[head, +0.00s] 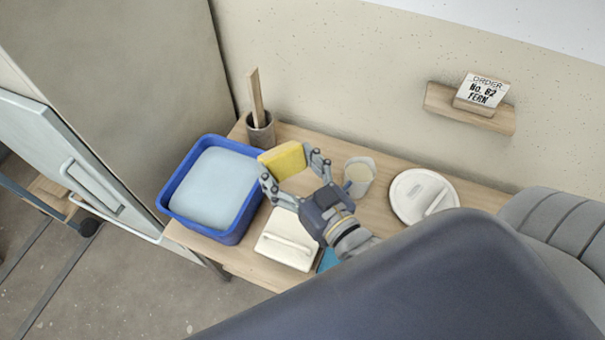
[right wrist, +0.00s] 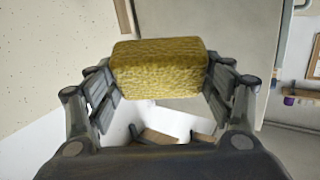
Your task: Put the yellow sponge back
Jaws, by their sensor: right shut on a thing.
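The yellow sponge (head: 284,160) is a rectangular block, held in my right gripper (head: 293,172) above the table, just right of the blue tub's rim. It also shows in the right wrist view (right wrist: 160,68), between the two fingers of my right gripper (right wrist: 160,85), which is shut on it. The sponge looks clear of the table, though its underside is hidden in the head view. My left gripper is not in view.
A blue tub (head: 239,223) of pale water stands on the wooden table (head: 290,131). A pot with wooden sticks (head: 261,129) stands behind. A square lid (head: 284,242), a grey cup (head: 360,174) and a round white lid (head: 410,196) are nearby. A wall shelf (head: 440,104) holds an order card (head: 483,89).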

